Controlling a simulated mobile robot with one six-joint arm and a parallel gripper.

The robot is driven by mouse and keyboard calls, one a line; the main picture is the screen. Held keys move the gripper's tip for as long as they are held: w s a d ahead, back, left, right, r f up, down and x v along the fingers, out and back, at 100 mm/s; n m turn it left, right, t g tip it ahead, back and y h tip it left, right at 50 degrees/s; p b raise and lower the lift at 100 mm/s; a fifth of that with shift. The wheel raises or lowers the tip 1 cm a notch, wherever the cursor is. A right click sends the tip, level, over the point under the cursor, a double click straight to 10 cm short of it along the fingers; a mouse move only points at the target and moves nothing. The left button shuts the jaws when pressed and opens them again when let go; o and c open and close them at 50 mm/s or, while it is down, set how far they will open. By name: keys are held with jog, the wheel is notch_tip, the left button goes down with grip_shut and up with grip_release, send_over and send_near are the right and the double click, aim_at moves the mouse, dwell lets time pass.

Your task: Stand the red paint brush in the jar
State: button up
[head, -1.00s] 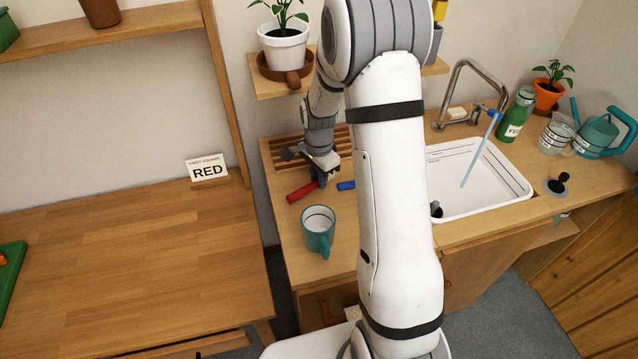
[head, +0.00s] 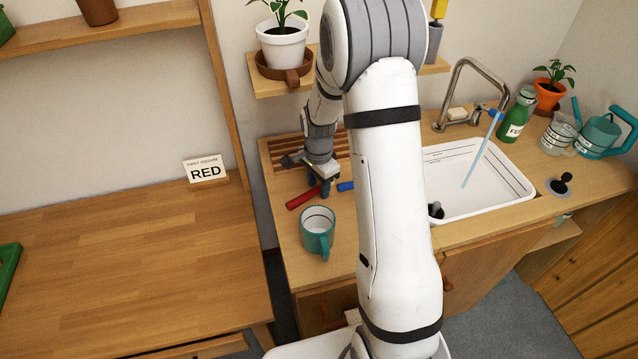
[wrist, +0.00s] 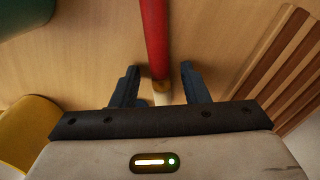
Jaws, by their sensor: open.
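The red paint brush (head: 302,198) lies flat on the wooden counter, left of and below my gripper (head: 322,190). In the wrist view the brush's red handle (wrist: 154,40) runs away from me, and its pale ferrule end lies between the two open fingers of my gripper (wrist: 159,72). The fingers are apart from it on both sides. A grey jar (head: 434,45) stands on the wall shelf with a yellow-handled thing upright in it, partly hidden by my arm. A blue-handled thing (head: 346,186) lies just right of my gripper.
A teal mug (head: 317,232) stands on the counter nearer than the brush. A slatted wooden rack (head: 282,152) lies behind my gripper; its slats show in the wrist view (wrist: 285,60). The sink (head: 470,175) is to the right. A yellow thing (wrist: 25,130) shows at the wrist view's left.

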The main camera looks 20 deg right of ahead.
aim_at(319, 187)
notch_tip(319, 187, up, 12)
jog(key=s+r+n+t, duration=0.1)
jog(key=s+r+n, duration=0.2)
jog(key=s, duration=0.4)
jog(key=s+a+r+n, duration=0.1)
jog(key=s+r+n, duration=0.2)
jog(key=s+n, duration=0.3)
jog(key=s+a+r+n+t, duration=0.1)
jog(key=s+r+n, duration=0.2)
jog(key=s, duration=0.7)
jog(key=shift+s+n+t, duration=0.2)
jog(key=shift+n+t, duration=0.1)
jog(key=shift+n, duration=0.5)
jog(key=shift+r, duration=0.1)
jog(key=shift+c, duration=0.4)
